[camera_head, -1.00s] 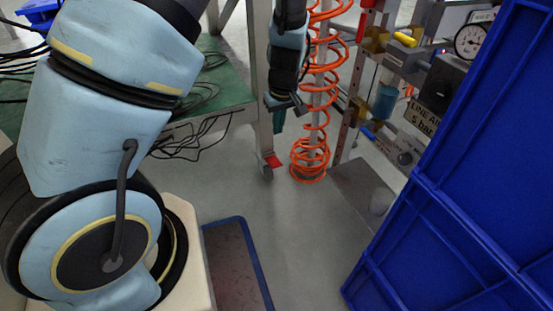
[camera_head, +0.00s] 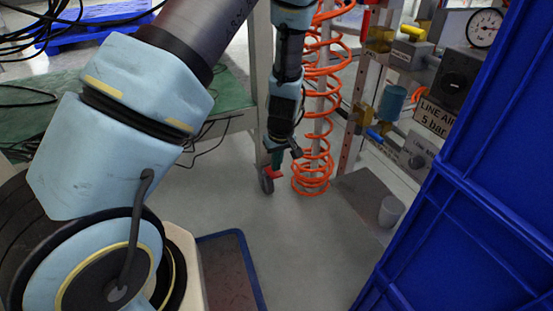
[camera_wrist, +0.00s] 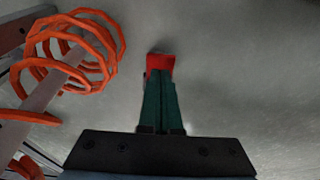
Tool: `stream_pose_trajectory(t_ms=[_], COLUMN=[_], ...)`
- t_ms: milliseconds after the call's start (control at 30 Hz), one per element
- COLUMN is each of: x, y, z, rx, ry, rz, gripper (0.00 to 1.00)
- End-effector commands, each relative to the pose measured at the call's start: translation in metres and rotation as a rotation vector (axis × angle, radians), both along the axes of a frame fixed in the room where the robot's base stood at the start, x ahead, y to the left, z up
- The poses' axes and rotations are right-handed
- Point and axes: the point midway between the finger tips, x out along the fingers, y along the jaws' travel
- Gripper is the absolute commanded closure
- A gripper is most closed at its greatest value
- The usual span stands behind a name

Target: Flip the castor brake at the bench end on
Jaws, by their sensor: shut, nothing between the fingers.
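The castor (camera_head: 266,183) is a dark wheel at the foot of the bench leg, standing on the grey floor. Its red brake lever (camera_head: 275,174) sticks out to the right; it also shows in the wrist view as a red tab (camera_wrist: 160,62). My gripper (camera_head: 276,164) points down with its green fingers shut and empty, right above the lever. In the wrist view the fingertips (camera_wrist: 160,76) meet the near edge of the red tab; I cannot tell whether they touch it. The castor wheel is mostly hidden behind the fingers there.
An orange coiled hose (camera_head: 312,170) hangs around a pole just right of the castor. A grey plate (camera_head: 365,205) with a small cup (camera_head: 390,211) lies further right. A blue crate wall (camera_head: 470,190) fills the right side. The floor in front of the castor is clear.

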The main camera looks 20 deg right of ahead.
Motion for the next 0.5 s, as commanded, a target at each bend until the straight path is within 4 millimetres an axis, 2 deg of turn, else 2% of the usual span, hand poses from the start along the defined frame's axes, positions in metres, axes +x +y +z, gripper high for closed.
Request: stream_pose_trajectory(t_ms=[33, 100, 500], x=[-0.0014, -0.0025, -0.0035], y=[0.0000, -0.0002, -0.0004], z=[-0.0077, -0.0110, -0.0123], rx=[0.000, 0.000, 0.000], ry=[0.000, 0.000, 0.000], rz=[0.000, 0.000, 0.000], gripper=[1.00, 1.00, 1.00])
